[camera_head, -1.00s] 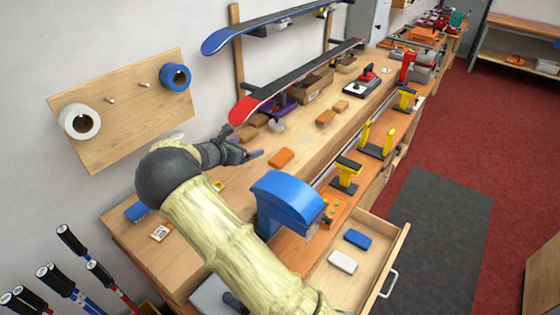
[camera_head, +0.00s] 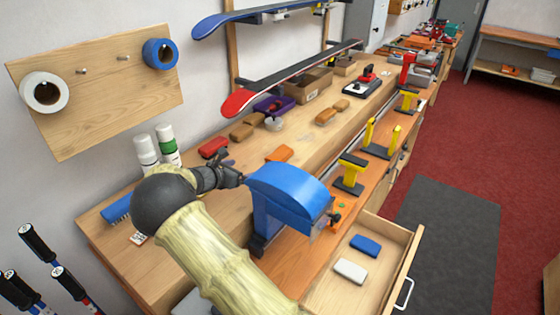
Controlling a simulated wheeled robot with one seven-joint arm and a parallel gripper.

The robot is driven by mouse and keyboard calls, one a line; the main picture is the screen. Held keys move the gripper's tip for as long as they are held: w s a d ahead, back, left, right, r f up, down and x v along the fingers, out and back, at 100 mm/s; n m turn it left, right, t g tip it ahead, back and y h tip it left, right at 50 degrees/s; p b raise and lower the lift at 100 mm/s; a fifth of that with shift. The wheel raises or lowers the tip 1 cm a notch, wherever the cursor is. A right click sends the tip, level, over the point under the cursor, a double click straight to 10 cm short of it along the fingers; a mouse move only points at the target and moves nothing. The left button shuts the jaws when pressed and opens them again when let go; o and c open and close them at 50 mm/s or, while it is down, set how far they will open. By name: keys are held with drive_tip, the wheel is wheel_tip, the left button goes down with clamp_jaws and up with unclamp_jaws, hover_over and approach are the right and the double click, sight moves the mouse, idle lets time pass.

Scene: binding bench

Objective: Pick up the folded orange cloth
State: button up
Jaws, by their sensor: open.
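The folded orange cloth (camera_head: 279,154) lies on the wooden bench top, just behind the blue tool. It looks like a small flat orange block, and its lower edge is close to the blue tool's top. My gripper (camera_head: 238,172) is open, to the left of the cloth and nearer the camera, apart from it. One dark finger shows clearly; the other fingertip is partly hidden near the blue tool. I cannot tell the gripper's height above the bench.
The blue bench tool (camera_head: 288,190) stands right beside my gripper. A red block (camera_head: 213,147) and white bottles (camera_head: 146,150) stand behind my arm. Brown blocks (camera_head: 243,130) lie farther back. An open drawer (camera_head: 396,262) juts out at the front right.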

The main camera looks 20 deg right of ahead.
drive_tip(key=p, duration=0.3)
approach(280, 156)
drive_tip(key=shift+w+a+f, duration=0.25)
drive_tip(key=shift+a+f, duration=0.25)
drive_tip(key=shift+f, duration=0.3)
drive_tip(key=shift+w+d+f, duration=0.15)
drive_tip(key=shift+d+f, duration=0.05)
drive_tip(key=shift+d, duration=0.05)
drive_tip(key=shift+p+x, duration=0.75)
drive_tip(key=shift+x, duration=1.85)
drive_tip(key=shift+a+f, duration=0.1)
drive_tip(key=c, duration=1.1)
